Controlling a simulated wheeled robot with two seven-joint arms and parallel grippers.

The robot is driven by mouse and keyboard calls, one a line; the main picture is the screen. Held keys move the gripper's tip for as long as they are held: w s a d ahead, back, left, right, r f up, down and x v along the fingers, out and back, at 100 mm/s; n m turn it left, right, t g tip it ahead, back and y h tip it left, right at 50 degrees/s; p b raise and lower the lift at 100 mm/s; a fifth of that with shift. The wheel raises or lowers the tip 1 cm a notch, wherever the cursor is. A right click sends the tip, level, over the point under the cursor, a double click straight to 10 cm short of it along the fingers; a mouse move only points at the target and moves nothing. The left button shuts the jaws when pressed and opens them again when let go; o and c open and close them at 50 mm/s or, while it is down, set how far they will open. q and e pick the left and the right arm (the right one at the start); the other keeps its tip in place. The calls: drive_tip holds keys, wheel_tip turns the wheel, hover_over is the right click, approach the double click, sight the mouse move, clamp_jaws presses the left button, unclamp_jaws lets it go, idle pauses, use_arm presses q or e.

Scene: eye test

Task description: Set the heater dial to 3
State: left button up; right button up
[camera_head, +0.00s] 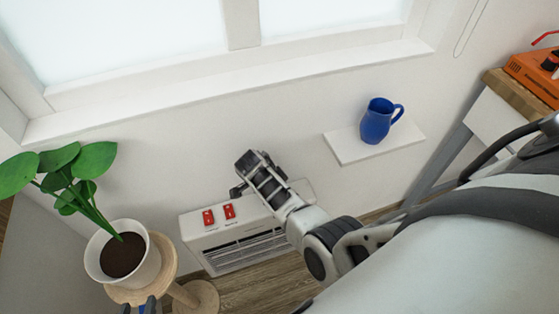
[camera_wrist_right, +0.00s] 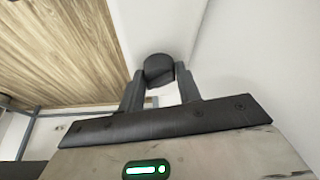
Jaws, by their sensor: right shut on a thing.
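The white heater (camera_head: 195,228) stands low against the wall, with two red switches (camera_head: 208,217) on its top and a slotted front. My right arm reaches over its right part and hides the dial in the head view. In the right wrist view, the black round dial (camera_wrist_right: 159,68) sits between the fingers of my right gripper (camera_wrist_right: 159,80), which is shut on it. No dial marking can be read. My left gripper (camera_head: 139,307) shows only its fingertips at the bottom edge of the head view. They are apart, in front of the plant stand.
A potted plant (camera_head: 148,262) stands on a round wooden stand (camera_head: 168,262) just left of the heater. A blue jug (camera_head: 375,125) is on a white wall shelf (camera_head: 350,150). An orange box (camera_head: 535,75) lies on a wooden worktop (camera_head: 515,88) at right. A window is above.

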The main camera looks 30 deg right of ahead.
drive_tip(key=shift+d, duration=0.1)
drive_tip(key=o, duration=1)
drive_tip(key=shift+c, duration=0.2)
